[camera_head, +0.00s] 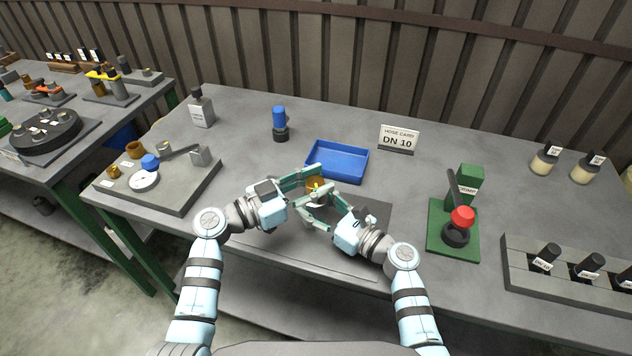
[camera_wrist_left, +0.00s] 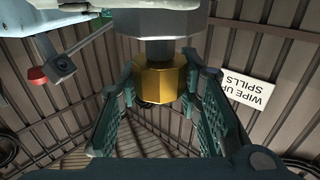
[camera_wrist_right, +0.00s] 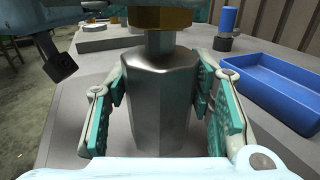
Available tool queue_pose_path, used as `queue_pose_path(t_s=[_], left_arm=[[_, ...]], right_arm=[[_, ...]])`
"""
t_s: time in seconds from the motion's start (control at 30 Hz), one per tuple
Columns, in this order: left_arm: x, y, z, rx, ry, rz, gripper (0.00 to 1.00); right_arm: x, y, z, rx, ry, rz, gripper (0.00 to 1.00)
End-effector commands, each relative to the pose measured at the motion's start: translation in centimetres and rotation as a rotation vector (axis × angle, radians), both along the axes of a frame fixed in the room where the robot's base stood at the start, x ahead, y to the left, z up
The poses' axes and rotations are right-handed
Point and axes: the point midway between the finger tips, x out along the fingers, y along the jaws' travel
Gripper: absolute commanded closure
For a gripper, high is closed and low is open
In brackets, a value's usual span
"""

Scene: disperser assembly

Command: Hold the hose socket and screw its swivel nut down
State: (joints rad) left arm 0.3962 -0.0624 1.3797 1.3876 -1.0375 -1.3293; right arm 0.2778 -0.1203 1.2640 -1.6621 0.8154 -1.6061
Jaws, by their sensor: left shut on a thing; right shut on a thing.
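The brass hexagonal swivel nut (camera_head: 315,183) is above the grey mat in front of the blue tray. My left gripper (camera_head: 311,182) is shut on it; the left wrist view shows the nut (camera_wrist_left: 160,80) between its fingers, against a grey neck. The silver hexagonal body, seemingly the hose socket (camera_wrist_right: 158,105), stands upright in the right wrist view, with the neck and nut (camera_wrist_right: 160,17) above it. My right gripper (camera_wrist_right: 160,100) is shut on this body, below my left gripper. In the head view the fingers mostly hide the body. The thread is not visible.
A blue tray (camera_head: 338,146) stands just behind the grippers, with a "HOSE CARD DN 10" sign (camera_head: 398,139) to its right. A green fixture with a red knob (camera_head: 462,217) is at the right. A grey plate with parts (camera_head: 180,192) is at the left.

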Motion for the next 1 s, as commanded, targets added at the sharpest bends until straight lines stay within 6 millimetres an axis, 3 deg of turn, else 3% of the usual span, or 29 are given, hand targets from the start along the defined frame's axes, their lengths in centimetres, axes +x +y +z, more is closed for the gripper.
queue_pose_path(t_s=[0.5, 1.0], left_arm=[[0.16, 0.06, -0.17, 0.005, 0.004, -0.351, 0.96], [-0.03, 0.13, -0.06, 0.000, 0.001, -0.431, 0.96]], right_arm=[[-0.09, 0.19, 0.07, 0.000, -0.003, 0.006, 0.99], [-0.09, 0.17, 0.09, 0.002, -0.003, 0.006, 0.99]])
